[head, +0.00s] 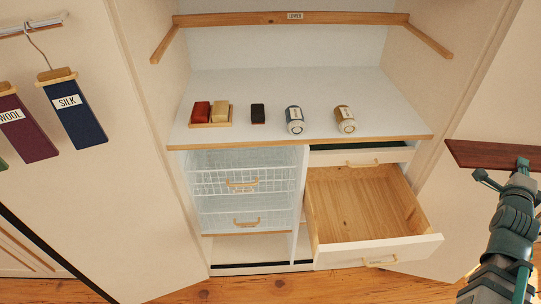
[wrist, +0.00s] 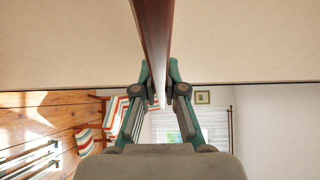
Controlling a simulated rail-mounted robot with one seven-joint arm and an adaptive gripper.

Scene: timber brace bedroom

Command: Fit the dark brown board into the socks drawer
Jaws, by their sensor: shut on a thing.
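The dark brown board (head: 480,154) is at the right edge in the head view, held up in the air to the right of the cabinet. It also shows edge-on in the wrist view (wrist: 153,28). My gripper (head: 507,172) is shut on it; both fingers flank the board in the wrist view (wrist: 160,88). An open wooden drawer (head: 350,205) is pulled out at the lower right of the cabinet, and its bare floor shows empty. The board is apart from it, to its upper right. No socks label is readable, so I cannot tell whether this is the socks drawer.
A shallow drawer (head: 362,157) sits just above the open one. Wire baskets (head: 243,190) are at left. The cabinet's right panel (head: 450,110) stands near the board.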

